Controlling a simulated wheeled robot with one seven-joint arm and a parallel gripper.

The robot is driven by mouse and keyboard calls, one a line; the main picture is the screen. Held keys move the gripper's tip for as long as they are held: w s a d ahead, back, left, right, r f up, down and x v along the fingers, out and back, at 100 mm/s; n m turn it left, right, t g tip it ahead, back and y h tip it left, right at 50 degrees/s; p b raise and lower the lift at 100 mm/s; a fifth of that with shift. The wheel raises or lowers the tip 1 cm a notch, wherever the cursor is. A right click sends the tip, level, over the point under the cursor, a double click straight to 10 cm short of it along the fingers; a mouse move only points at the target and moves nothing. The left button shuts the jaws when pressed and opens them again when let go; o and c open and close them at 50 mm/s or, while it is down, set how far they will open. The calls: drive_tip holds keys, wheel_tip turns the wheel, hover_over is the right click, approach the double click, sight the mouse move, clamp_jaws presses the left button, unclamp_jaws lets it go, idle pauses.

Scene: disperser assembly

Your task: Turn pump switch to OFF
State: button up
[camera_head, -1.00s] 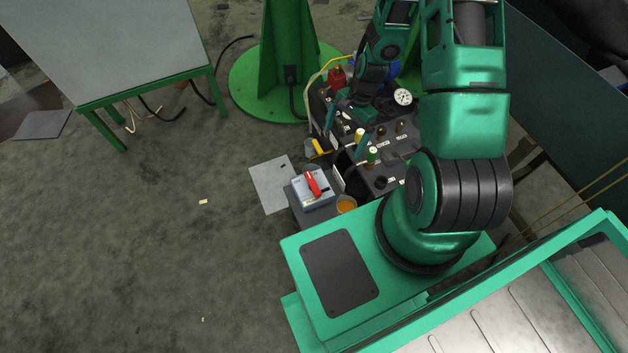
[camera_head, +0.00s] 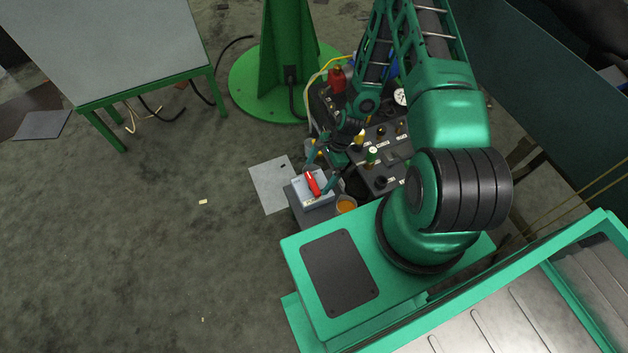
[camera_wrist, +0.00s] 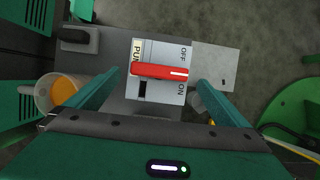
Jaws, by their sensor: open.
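The pump switch is a pale box (camera_head: 322,202) with a red handle (camera_head: 312,183), standing at the near left of the dark control panel. In the wrist view its plate (camera_wrist: 160,48) carries OFF at upper right and ON at lower right, and the red handle (camera_wrist: 158,70) lies across it with its white-marked end at the right, between the two words. My gripper (camera_head: 321,170) is open over the switch box. In the wrist view the fingers of my gripper (camera_wrist: 158,82) are on the left and right of the handle, apparently apart from it.
A cup of orange material (camera_head: 346,205) stands right beside the switch box, and shows left of the left finger in the wrist view (camera_wrist: 62,90). The panel (camera_head: 378,178) with knobs and a gauge (camera_head: 400,97) is to the right. A grey sheet (camera_head: 268,187) lies on open floor to the left.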

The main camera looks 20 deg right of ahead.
sight(313, 182)
drive_tip(key=shift+x, duration=2.3)
drive_tip(key=c, duration=0.9)
